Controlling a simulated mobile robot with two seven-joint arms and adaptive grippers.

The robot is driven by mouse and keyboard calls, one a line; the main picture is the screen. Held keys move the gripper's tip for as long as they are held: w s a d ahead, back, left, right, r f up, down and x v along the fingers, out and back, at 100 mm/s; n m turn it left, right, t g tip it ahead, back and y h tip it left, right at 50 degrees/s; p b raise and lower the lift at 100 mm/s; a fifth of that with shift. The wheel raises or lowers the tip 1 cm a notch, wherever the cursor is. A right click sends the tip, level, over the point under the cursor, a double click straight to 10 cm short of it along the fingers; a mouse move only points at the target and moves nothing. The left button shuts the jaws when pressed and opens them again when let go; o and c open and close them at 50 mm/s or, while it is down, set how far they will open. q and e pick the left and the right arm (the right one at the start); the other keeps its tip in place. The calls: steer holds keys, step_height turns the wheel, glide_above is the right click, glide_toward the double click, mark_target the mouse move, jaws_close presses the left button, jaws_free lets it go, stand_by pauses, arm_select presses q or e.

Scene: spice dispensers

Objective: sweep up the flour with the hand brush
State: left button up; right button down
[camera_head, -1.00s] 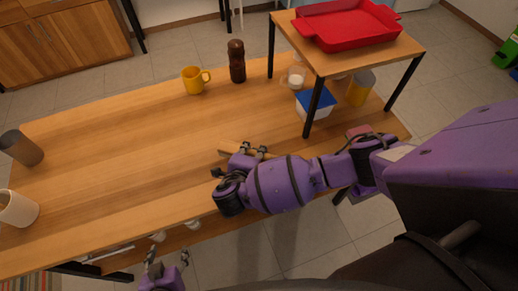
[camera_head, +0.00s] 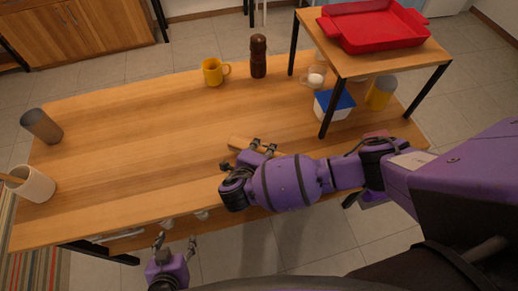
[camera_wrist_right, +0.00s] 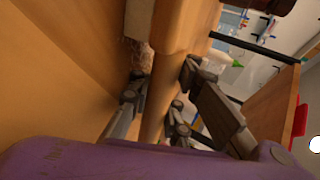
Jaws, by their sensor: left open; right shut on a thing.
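The hand brush (camera_head: 241,143) has a wooden body and shows only partly beyond my right gripper, just above or on the table near its front edge. My right gripper (camera_head: 263,147) is shut on it. In the right wrist view the brush's wooden handle (camera_wrist_right: 157,105) runs between the fingers of my right gripper (camera_wrist_right: 161,78), with pale bristles (camera_wrist_right: 137,52) beside the wider wooden head. My left gripper (camera_head: 175,242) is open and empty, in front of the table's front edge. I cannot make out any flour; my right arm hides part of the tabletop.
On the wooden table (camera_head: 130,150) stand a yellow mug (camera_head: 213,72), a brown mill (camera_head: 258,57), a grey cup (camera_head: 41,126) and a white pot (camera_head: 32,185). The table's middle is clear.

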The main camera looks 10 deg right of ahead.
mark_target(291, 149)
steer(key=shift+d, duration=4.45)
steer(key=shift+s+a, duration=0.1)
steer(key=shift+s, duration=0.25)
steer(key=shift+s+a+f, duration=0.1)
steer(key=shift+a, duration=2.15)
steer(key=shift+s+a+f, duration=0.1)
steer(key=shift+a, duration=2.15)
steer(key=shift+a+r, duration=0.2)
steer(key=shift+a, duration=0.85)
steer(key=shift+w+d+f, duration=0.1)
steer(key=shift+d, duration=3.75)
steer(key=shift+w+d, duration=0.1)
steer(key=shift+d, duration=1.7)
steer(key=shift+r, duration=0.25)
steer(key=shift+r, duration=2.95)
